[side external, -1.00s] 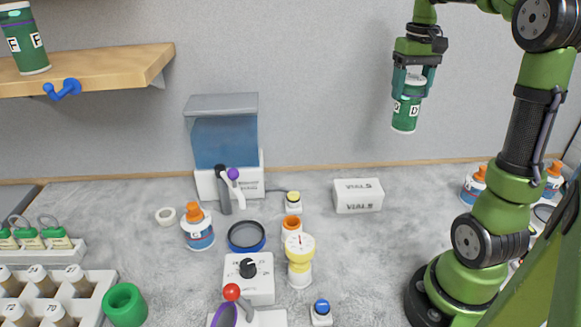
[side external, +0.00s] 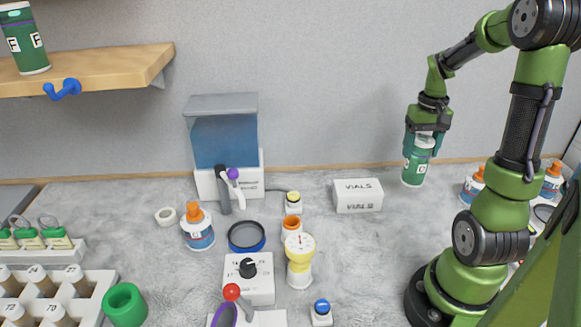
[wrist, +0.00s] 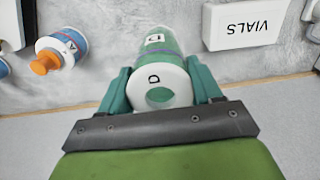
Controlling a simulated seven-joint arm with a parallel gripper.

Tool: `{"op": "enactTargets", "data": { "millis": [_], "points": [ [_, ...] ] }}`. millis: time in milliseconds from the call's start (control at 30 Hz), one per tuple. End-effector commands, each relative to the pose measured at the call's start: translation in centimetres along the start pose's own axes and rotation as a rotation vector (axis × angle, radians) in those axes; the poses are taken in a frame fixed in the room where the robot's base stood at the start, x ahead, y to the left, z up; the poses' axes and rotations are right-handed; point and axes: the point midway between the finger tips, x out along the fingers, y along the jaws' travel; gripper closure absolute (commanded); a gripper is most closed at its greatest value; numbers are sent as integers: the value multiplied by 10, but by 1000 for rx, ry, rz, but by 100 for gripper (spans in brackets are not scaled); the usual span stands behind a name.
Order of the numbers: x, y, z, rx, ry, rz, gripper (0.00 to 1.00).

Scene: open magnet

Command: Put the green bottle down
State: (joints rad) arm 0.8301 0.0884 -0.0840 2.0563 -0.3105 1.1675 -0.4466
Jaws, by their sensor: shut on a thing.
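The green bottle (side external: 417,163), with a white top and a lettered label, is upright in the side view, to the right of the vials box. My gripper (side external: 428,140) is shut on its upper part from above. The bottle's base is close to the table near the wall; I cannot tell whether it touches. In the wrist view the bottle (wrist: 160,70) sits between the two teal fingers of my gripper (wrist: 162,90), with its round top and the letter D facing the camera.
The white vials box (side external: 358,196) stands left of the bottle and also shows in the wrist view (wrist: 248,25). The grey table between is clear.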

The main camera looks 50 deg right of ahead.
Motion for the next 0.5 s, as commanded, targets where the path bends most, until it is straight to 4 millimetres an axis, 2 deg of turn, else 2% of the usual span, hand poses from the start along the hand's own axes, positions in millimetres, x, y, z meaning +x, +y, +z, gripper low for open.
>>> {"op": "enactTargets", "data": {
  "millis": [100,500],
  "points": [
    [19,0,1,1,-3,-1,82],
    [65,0,0,1,-1,-1,82]
  ]
}}
